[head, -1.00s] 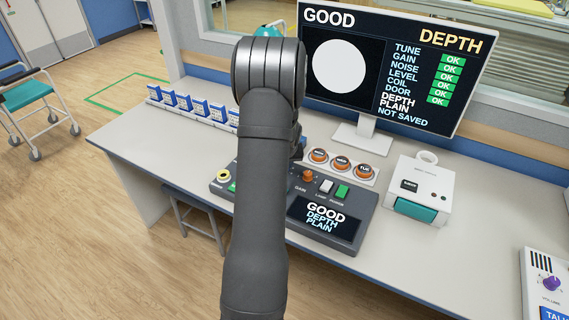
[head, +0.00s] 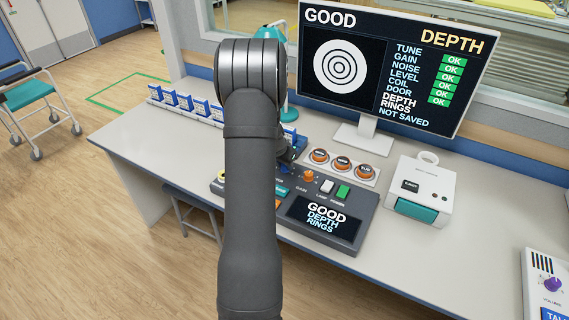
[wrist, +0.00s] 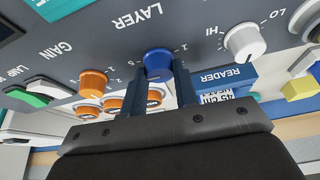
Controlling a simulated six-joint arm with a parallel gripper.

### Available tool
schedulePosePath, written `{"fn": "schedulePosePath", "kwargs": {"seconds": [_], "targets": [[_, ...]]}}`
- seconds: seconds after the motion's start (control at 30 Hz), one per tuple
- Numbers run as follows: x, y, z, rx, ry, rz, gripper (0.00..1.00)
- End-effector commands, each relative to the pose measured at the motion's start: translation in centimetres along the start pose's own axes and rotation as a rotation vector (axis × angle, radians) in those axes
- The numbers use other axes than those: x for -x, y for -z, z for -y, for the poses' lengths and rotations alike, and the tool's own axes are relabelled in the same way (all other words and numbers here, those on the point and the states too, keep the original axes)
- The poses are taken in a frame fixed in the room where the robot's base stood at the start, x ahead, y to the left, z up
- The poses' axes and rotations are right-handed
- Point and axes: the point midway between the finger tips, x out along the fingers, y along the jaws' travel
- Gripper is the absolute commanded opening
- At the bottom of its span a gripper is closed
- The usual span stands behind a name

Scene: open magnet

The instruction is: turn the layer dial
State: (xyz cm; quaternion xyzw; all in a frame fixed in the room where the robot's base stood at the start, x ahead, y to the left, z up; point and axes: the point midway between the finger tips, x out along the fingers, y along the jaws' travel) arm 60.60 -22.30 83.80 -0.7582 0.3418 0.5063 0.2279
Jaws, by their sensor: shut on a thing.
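The blue layer dial (wrist: 158,61) sits on the dark console under the word LAYER in the wrist view. My gripper (wrist: 159,72) has one finger on each side of the dial and is shut on it. In the head view my arm hides the dial and the fingertips. The console screen (head: 322,219) reads GOOD, DEPTH, RINGS. The big monitor (head: 390,65) shows concentric rings on a white disc, with DEPTH, RINGS and NOT SAVED beside several green OK marks.
An orange gain knob (wrist: 92,83) and a white HI–LO knob (wrist: 243,42) flank the dial.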

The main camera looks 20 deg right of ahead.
Motion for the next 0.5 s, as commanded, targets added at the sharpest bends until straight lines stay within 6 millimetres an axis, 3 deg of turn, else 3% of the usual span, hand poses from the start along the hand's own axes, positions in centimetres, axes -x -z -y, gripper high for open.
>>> {"fn": "schedulePosePath", "kwargs": {"seconds": [0.5], "targets": [[-0.01, -0.04, 0.10, -0.118, -0.049, 0.001, 0.04]]}}
